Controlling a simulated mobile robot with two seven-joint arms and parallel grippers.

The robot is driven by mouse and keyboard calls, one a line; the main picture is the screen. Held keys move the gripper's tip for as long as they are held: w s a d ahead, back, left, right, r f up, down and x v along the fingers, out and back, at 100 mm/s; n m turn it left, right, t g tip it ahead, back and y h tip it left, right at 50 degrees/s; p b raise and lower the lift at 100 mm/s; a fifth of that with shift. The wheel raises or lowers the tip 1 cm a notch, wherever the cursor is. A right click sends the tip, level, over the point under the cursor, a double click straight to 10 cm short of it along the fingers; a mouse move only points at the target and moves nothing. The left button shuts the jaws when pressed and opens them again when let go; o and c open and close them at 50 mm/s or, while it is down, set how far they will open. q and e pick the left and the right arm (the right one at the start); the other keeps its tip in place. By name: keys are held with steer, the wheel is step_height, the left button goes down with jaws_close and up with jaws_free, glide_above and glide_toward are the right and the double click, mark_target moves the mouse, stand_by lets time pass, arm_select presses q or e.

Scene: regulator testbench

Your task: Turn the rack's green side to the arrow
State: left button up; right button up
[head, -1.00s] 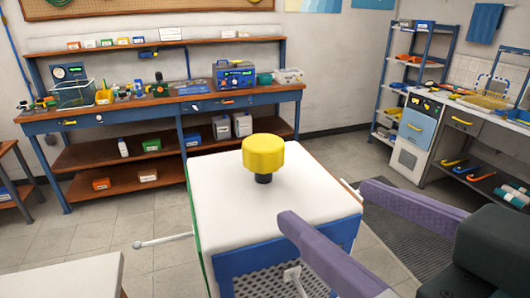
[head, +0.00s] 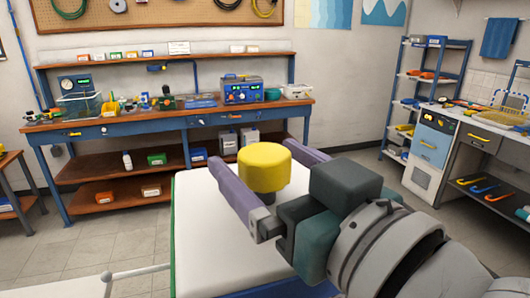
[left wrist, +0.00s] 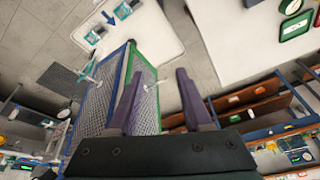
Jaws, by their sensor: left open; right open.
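The rack has a white top (head: 200,255) with a round yellow knob (head: 265,163) standing on it. A green edge (head: 172,245) runs along the rack's left side; blue (head: 260,293) shows at the front. In the left wrist view the rack's mesh sides (left wrist: 93,108) show, one framed blue and one green. A blue arrow (left wrist: 92,37) lies on a pale surface beyond. My right gripper (head: 256,157) is open, one finger on each side of the knob; contact is unclear. My left gripper (left wrist: 157,84) is open and empty, its fingers overlapping the rack in view.
A white tabletop (head: 50,289) is at the lower left. A workbench (head: 150,124) stands behind, and a counter (head: 470,135) at the right. Grey floor (head: 135,235) lies between.

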steer(key=shift+w+a, duration=0.15)
steer(key=shift+w, duration=0.05)
jaws_close()
stand_by(0.7)
